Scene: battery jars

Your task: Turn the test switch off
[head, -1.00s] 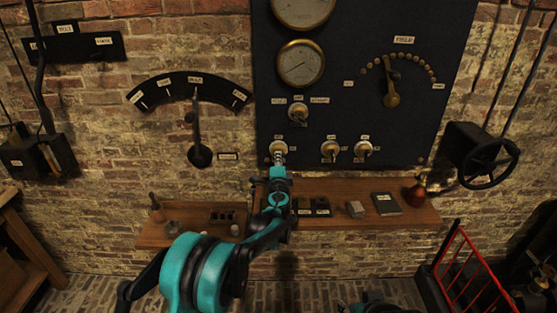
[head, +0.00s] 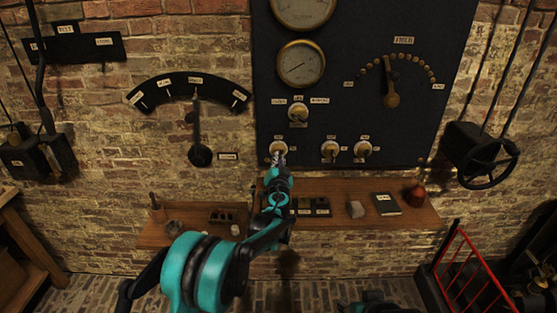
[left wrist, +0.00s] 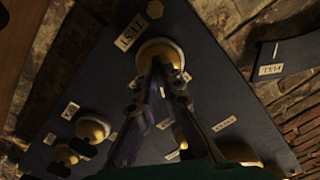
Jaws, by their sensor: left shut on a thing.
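The test switch (head: 278,148) is a brass-based toggle at the lower left of the dark panel. In the left wrist view its round brass collar (left wrist: 162,48) shows beside a label reading TEST, turned upside down. My left gripper (head: 280,158) reaches up to it from below. In the left wrist view its two fingers (left wrist: 160,75) converge at the collar and are shut on the switch's lever. The lever is mostly hidden between the fingers, so I cannot tell its exact position. My right gripper does not show.
Two similar toggles (head: 330,150) and (head: 361,150) sit to the right. A rotary switch (head: 298,113) is above. A wooden shelf (head: 330,216) with small items runs below the panel. A long lever (head: 199,152) hangs on the wall at left.

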